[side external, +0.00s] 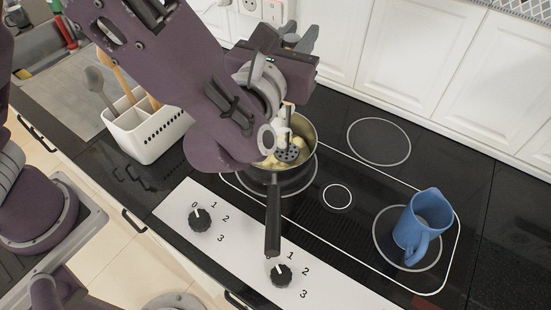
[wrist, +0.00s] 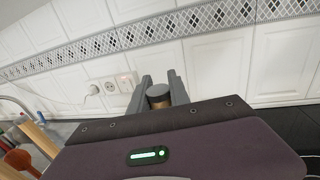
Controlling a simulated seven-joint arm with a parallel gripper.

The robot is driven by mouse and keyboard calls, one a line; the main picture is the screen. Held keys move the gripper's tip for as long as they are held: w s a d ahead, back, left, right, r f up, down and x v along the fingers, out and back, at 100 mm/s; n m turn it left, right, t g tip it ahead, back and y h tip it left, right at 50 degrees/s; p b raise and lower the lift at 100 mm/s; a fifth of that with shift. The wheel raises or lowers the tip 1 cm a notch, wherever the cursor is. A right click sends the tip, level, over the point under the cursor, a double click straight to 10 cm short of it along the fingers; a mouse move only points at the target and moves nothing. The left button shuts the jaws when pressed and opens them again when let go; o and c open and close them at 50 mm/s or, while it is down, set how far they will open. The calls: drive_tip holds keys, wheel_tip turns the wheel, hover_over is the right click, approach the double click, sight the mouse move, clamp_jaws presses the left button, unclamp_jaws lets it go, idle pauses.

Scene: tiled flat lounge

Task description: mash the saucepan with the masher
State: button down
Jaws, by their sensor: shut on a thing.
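The saucepan (side external: 311,129) stands on the left burner of the black hob, with its dark handle (side external: 273,220) towards the front. Pale yellow chunks (side external: 268,160) lie in it. The masher (side external: 289,151), with a round perforated grey head, is down inside the pan among the chunks. My gripper (wrist: 160,93) is shut on the masher's handle, whose dark round end (wrist: 158,90) shows between the fingers in the wrist view. In the side view my arm hides much of the masher's handle and part of the pan.
A blue jug (side external: 424,222) stands on the right burner. A white utensil holder (side external: 150,132) with wooden and grey utensils is left of the hob. The back right burner is clear.

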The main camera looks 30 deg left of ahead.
wheel_tip(320, 180, down, 4)
drive_tip(key=shift+r, duration=0.25)
idle(0.4)
wheel_tip(320, 180, up, 4)
drive_tip(key=shift+f, duration=0.25)
drive_tip(key=a, duration=0.2)
drive_tip(key=w+a, duration=0.1)
drive_tip(key=a, duration=0.1)
drive_tip(key=shift+w+a, duration=0.15)
drive_tip(key=shift+a, duration=0.15)
